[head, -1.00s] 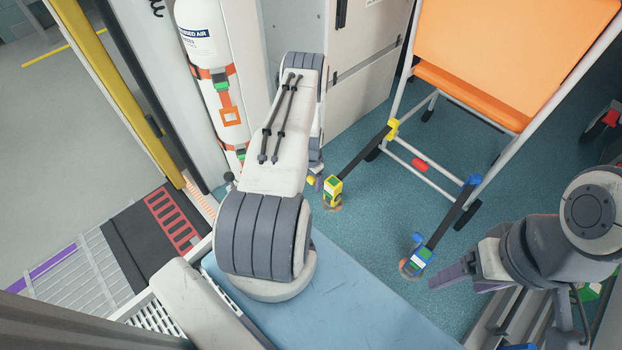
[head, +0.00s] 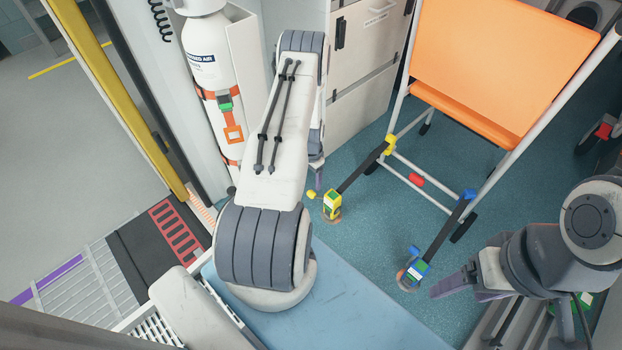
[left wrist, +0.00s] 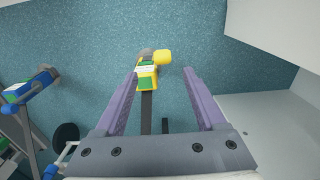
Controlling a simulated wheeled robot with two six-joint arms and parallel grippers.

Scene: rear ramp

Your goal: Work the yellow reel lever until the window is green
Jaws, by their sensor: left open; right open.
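The yellow reel (head: 331,206) stands on the floor at the lower end of a dark strap. Its lever ends in a yellow knob (head: 311,195) on the reel's left side in the head view. The reel (left wrist: 147,72) and the knob (left wrist: 162,57) also show between my fingers in the left wrist view. A green patch shows on the reel; I cannot tell whether it is the window. My left gripper (left wrist: 161,72) is open and empty, with the reel and knob beyond its fingertips. Its arm hides most of it in the head view. My right gripper (head: 440,288) is empty, near the blue reel.
A blue reel (head: 413,272) holds the other strap. Both straps run to the orange wheeled chair (head: 490,65). A white cabinet (head: 362,70) and a strapped air cylinder (head: 207,50) stand behind my left arm. Teal floor lies clear between the reels.

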